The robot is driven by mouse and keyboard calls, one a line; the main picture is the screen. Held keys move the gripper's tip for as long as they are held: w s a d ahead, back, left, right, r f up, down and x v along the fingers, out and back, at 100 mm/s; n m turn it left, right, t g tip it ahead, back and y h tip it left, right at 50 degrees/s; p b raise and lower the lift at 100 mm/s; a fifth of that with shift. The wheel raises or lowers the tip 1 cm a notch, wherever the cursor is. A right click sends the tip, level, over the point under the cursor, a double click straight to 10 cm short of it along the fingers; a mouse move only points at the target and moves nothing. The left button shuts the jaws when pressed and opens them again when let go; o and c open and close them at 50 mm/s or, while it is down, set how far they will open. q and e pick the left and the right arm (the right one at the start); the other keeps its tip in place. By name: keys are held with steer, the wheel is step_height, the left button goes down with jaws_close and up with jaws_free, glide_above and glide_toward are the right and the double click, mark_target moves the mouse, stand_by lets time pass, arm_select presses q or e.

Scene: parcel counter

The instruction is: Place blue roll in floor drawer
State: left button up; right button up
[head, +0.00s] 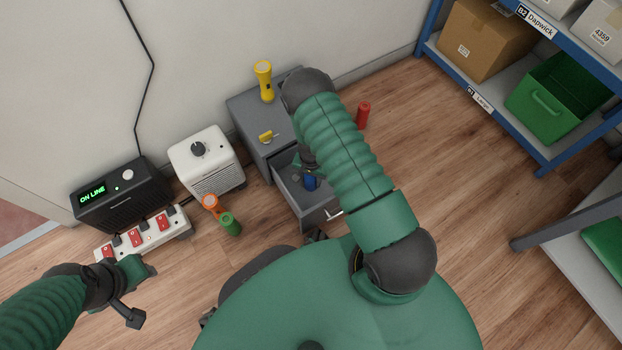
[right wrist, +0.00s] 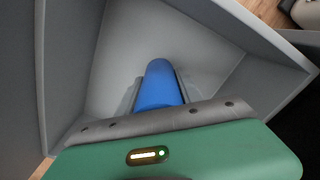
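The blue roll (head: 310,182) is inside the open lower drawer (head: 330,213) of the grey cabinet. In the right wrist view the roll (right wrist: 160,82) lies between the two grey fingers of my right gripper (right wrist: 158,88), which look shut on it, over the pale drawer floor (right wrist: 205,55). Whether the roll touches the floor is hard to tell. In the head view my right forearm covers part of the drawer, and my right gripper (head: 307,172) shows only in part. My left gripper (head: 148,292) is open and empty at the lower left, near the power strip.
A yellow flashlight (head: 264,82) stands on the cabinet top (head: 245,105). A red roll (head: 363,115) stands on the floor to the right. A green roll (head: 231,224), an orange-headed item (head: 210,203), a white heater (head: 207,160) and a power strip (head: 150,236) are at left. Blue shelving (head: 435,35) stands at right.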

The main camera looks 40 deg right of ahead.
steer(key=o, duration=0.4)
steer(key=shift+o, duration=0.2)
step_height(320, 180, up, 12)
steer(key=p, duration=0.7)
steer(key=shift+r, duration=0.1)
steer(key=w+a+r+n+t, duration=0.1)
steer(key=a+r+n, duration=0.4)
steer(key=r, duration=0.9)
steer(key=s+a+r+n, duration=0.3)
steer(key=s+r, duration=0.1)
steer(key=r, duration=0.3)
steer(key=s+a+r+n+t, duration=0.1)
steer(key=s+a+r+n, duration=0.2)
steer(key=r, duration=0.4)
steer(key=shift+s+a+r+n+t, duration=0.3)
steer(key=shift+s+a, duration=0.25)
steer(key=shift+s, duration=0.25)
